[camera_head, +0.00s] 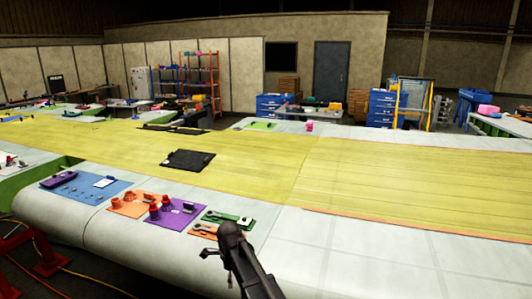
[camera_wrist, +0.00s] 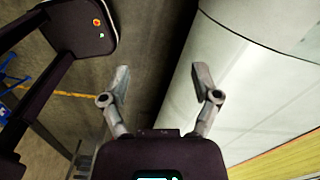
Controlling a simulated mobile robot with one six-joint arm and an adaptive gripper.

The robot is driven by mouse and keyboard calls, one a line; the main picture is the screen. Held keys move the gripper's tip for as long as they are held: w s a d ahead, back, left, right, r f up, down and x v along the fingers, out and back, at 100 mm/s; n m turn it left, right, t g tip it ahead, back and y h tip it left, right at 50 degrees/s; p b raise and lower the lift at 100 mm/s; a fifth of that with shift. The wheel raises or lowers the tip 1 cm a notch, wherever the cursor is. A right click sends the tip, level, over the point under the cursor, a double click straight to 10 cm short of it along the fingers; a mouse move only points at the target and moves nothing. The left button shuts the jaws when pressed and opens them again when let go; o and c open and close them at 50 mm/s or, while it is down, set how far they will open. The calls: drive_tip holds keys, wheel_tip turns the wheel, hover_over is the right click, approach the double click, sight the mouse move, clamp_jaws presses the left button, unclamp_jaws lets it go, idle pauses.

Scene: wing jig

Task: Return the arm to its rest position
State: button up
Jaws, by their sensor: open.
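My gripper (camera_wrist: 160,83) shows in the wrist view with its two fingers spread apart and nothing between them. Bare floor and the pale edge of the wing (camera_wrist: 255,75) lie beyond the fingers. In the head view my arm reaches up from the bottom edge, in front of the near side of the wing (camera_head: 335,238). My gripper's fingertips cannot be made out clearly in the head view.
Coloured mats lie along the wing's near edge: a blue mat (camera_head: 75,192), an orange mat (camera_head: 125,208), a purple mat (camera_head: 165,222) and a green mat (camera_head: 222,215), with small tools and red parts. A black mat (camera_head: 188,160) lies on the yellow surface. A red stand (camera_head: 48,262) and cables are at lower left. The wing right of my arm is clear.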

drive_tip(key=s+d+f+n+b, duration=0.4)
drive_tip(key=s+d+n, duration=0.1)
drive_tip(key=d, duration=0.4)
drive_tip(key=s+d+f+n+b, duration=0.4)
drive_tip(key=d+n, duration=0.3)
drive_tip(key=d, duration=0.3)
drive_tip(key=s+d+f+n+b, duration=0.4)
drive_tip(key=s+d+n, duration=0.2)
drive_tip(key=d, duration=0.3)
drive_tip(key=shift+s+d+f+n, duration=0.15)
drive_tip(key=shift+s+f+n, duration=0.1)
drive_tip(key=shift+f+n, duration=0.2)
